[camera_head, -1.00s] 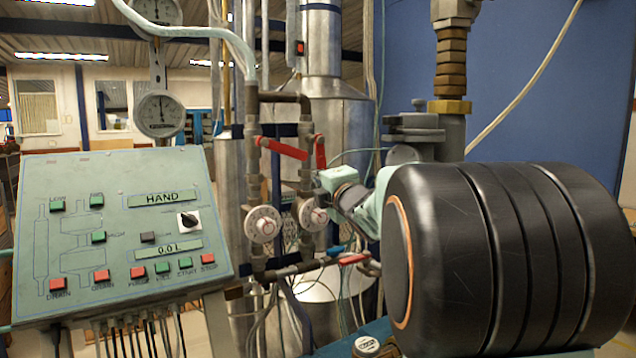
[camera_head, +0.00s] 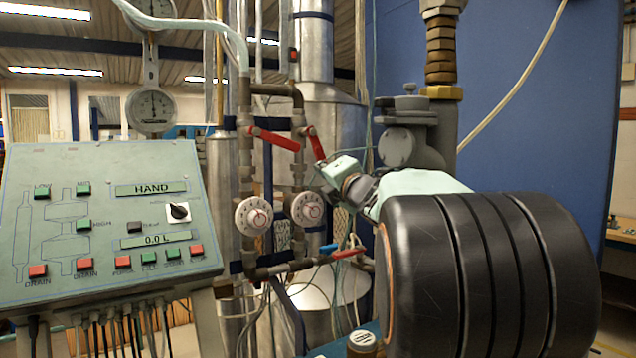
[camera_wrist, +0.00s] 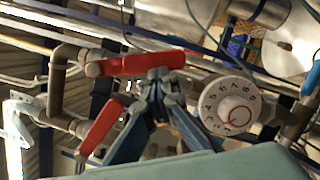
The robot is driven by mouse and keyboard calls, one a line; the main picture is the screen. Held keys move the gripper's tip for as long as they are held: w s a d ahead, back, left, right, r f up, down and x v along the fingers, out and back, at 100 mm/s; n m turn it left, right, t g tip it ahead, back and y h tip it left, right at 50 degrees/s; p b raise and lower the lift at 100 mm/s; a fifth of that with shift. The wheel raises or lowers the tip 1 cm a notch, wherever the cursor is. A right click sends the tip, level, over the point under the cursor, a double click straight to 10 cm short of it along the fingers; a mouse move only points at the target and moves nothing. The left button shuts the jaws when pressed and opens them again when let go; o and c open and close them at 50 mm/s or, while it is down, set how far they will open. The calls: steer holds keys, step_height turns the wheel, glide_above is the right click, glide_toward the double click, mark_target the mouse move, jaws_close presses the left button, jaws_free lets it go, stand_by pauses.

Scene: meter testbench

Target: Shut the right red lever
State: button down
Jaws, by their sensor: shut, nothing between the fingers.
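The right red lever (camera_head: 317,144) hangs from its valve on the right pipe, pointing down and slightly to the right. In the wrist view it is the upper red bar (camera_wrist: 135,65). My gripper (camera_head: 322,177) is just below and to the right of its free end. In the wrist view my shut, empty fingers (camera_wrist: 160,78) overlap the lever near its free end. I cannot tell whether they touch it. The left red lever (camera_head: 273,139) slants down to the right from the left pipe; it also shows in the wrist view (camera_wrist: 100,125).
Two white dials, left (camera_head: 254,215) and right (camera_head: 308,208), sit below the levers. A lower red lever (camera_head: 346,253) and a blue handle (camera_head: 330,247) are on the bottom pipe. A control panel (camera_head: 105,215) stands at left. A thick grey pipe fitting (camera_head: 405,145) stands right of the gripper.

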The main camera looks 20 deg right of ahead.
steer(key=shift+w+d+n+t+b, duration=0.1)
steer(key=shift+d+n+t+b, duration=0.3)
steer(key=shift+n+b, duration=0.7)
steer(key=shift+r+y, duration=0.15)
steer(key=shift+y, duration=0.25)
